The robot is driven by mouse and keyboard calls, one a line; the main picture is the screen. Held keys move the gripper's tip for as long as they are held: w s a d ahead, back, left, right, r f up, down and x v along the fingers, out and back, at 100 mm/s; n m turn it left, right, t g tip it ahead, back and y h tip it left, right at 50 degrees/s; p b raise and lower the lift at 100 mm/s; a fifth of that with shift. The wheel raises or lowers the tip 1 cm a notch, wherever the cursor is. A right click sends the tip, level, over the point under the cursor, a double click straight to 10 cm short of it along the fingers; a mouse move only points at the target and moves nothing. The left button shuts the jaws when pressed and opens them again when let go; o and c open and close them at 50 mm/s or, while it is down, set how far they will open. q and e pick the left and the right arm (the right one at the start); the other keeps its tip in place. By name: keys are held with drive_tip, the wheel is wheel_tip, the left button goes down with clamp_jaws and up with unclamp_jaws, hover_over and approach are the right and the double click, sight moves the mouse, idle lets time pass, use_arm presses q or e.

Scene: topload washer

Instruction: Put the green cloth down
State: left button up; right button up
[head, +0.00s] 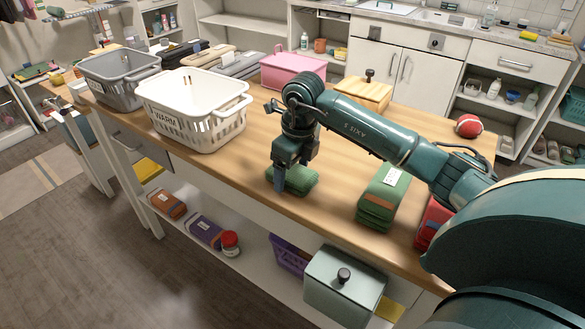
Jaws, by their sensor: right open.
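A folded green cloth (298,180) lies on the wooden worktop near its front edge. My right gripper (288,178) is pointed down right at this cloth, with a finger in front of its left part. The gripper is open; the arm hides part of the view behind it, and I cannot tell whether a finger touches the cloth. A second green stack of folded cloth (383,200) with a white label stands further right on the worktop. My left gripper is not in view.
A white basket marked WARM (195,105), a grey basket (120,78) and a pink bin (293,70) stand on the worktop (225,168). A wooden box (365,95), a red ball (468,126) and a red item (432,222) are right. Worktop between the two green cloths is clear.

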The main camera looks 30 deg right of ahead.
sight(298, 172)
drive_tip(key=shift+r, duration=0.45)
wheel_tip(298, 172, up, 11)
drive_tip(key=s+b, duration=0.1)
drive_tip(key=shift+s+d, duration=0.15)
drive_tip(key=shift+d, duration=0.1)
